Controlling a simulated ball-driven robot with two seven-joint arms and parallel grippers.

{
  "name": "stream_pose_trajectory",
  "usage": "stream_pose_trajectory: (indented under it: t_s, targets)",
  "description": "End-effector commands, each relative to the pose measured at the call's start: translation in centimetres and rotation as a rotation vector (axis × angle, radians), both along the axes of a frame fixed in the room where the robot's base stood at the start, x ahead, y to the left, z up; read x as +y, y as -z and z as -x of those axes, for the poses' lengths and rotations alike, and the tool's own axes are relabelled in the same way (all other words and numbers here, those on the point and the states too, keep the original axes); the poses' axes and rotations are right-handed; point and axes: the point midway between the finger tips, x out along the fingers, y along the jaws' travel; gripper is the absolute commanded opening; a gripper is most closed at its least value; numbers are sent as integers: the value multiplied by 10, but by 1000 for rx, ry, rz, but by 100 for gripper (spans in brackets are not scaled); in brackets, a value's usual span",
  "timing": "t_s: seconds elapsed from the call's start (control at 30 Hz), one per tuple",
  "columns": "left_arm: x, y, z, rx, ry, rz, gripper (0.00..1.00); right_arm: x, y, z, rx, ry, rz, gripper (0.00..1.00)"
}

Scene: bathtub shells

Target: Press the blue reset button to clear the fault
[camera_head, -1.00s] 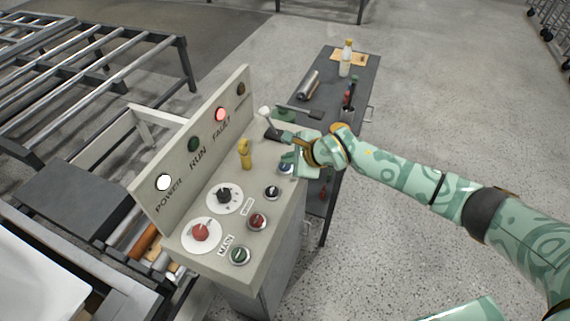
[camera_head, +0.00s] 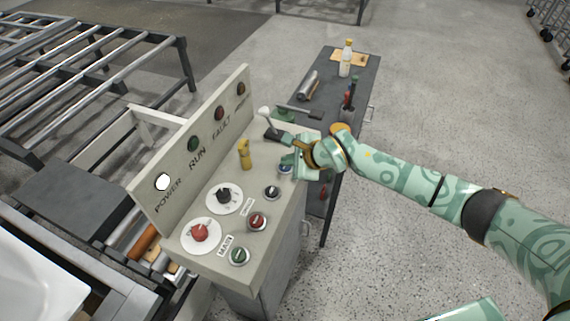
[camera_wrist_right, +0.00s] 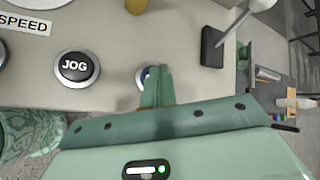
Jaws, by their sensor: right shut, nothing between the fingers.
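The blue reset button (camera_head: 285,169) is on the far right part of the control console (camera_head: 270,240). In the wrist view only a sliver of the blue button (camera_wrist_right: 144,77) shows beside my fingers. My right gripper (camera_head: 290,163) is shut and empty, its fingertips pointing down at the button. They look at or very near its cap; whether they touch is hidden. The fault lamp (camera_head: 219,113) on the upright panel is dull red and unlit. My left gripper is out of view.
The power lamp (camera_head: 163,182) glows white; the run lamp (camera_head: 193,143) is dark. Near my gripper stand a yellow key-like handle (camera_head: 245,154), a lever (camera_head: 266,118) and the black JOG button (camera_wrist_right: 76,67). A dark side table (camera_head: 335,75) holds a bottle (camera_head: 346,58) and tools.

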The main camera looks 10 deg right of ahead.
Motion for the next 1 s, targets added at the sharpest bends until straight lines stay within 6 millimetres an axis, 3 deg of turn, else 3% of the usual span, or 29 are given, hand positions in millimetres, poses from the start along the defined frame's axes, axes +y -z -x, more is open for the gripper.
stream_pose_trajectory:
  t_s: [0.33, 0.73, 1.0]
  targets:
    - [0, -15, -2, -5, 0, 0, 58, 0, -16, 0, 1, 0, 1, 0]
    - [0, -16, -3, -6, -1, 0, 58, 0, -18, 0, 0, 1, 1, 0]
    - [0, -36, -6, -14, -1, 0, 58, 0, -43, 0, -1, 1, 0, 0]
